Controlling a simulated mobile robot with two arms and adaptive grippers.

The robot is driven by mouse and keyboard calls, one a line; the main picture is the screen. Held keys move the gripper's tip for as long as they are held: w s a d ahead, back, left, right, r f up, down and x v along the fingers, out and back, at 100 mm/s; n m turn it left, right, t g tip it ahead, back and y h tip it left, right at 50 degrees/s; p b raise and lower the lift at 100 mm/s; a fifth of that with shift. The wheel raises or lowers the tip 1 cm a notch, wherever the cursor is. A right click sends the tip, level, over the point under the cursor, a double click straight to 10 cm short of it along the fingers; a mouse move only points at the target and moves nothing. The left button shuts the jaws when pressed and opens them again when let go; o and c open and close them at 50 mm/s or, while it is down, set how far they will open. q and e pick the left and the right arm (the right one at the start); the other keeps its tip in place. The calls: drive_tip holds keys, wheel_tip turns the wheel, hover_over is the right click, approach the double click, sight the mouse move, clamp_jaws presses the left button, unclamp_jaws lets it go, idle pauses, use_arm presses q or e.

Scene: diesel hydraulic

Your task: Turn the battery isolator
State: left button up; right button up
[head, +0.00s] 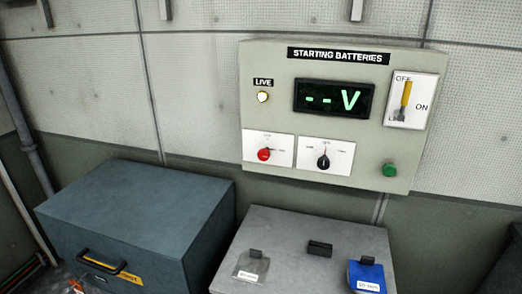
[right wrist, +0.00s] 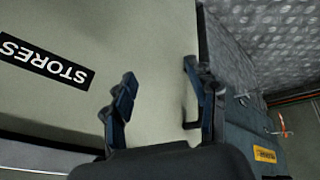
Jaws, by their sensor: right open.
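A pale panel marked STARTING BATTERIES (head: 266,110) is on the wall in the head view. At its lower left, a red rotary knob (head: 264,154) sits on a white plate, with a black rotary knob (head: 323,161) on another plate to its right. The small lettering around both knobs is too small to read, so I cannot tell which is the isolator. A yellow-handled switch (head: 406,96) at upper right is upright, pointing towards OFF. My right gripper (right wrist: 158,78) is open and empty in the right wrist view, away from the panel. My left gripper is not in view.
The panel has a dark display (head: 333,99) reading "--V", a LIVE lamp (head: 263,97) and a green button (head: 389,170). Below stand a blue-grey chest (head: 150,200) and a grey box (head: 300,225) with tagged items. A STORES cabinet (right wrist: 130,35) is behind my right gripper.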

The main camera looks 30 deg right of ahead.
wheel_tip(320, 180, up, 10)
drive_tip(key=w+d+r+m+t+h+p, duration=0.1)
drive_tip(key=w, duration=0.1)
drive_tip(key=m+t+h+p, duration=0.1)
drive_tip(key=m+t+h, duration=0.6)
drive_tip(key=h, duration=0.4)
approach(263, 157)
drive_tip(key=shift+m+g, duration=0.4)
drive_tip(key=p+x, duration=0.1)
drive_tip(key=x, duration=0.2)
drive_tip(key=p+x, duration=0.2)
drive_tip(key=x, duration=0.1)
drive_tip(key=r+p+x, duration=0.1)
drive_tip(key=x, duration=0.2)
drive_tip(key=shift+w+a, duration=0.15)
drive_tip(key=shift+w+d+f+p, duration=0.2)
drive_tip(key=shift+w+d+p, duration=0.15)
drive_tip(key=shift+w+d, duration=0.2)
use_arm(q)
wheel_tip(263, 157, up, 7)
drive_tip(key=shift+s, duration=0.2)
use_arm(e)
drive_tip(key=c, duration=1.2)
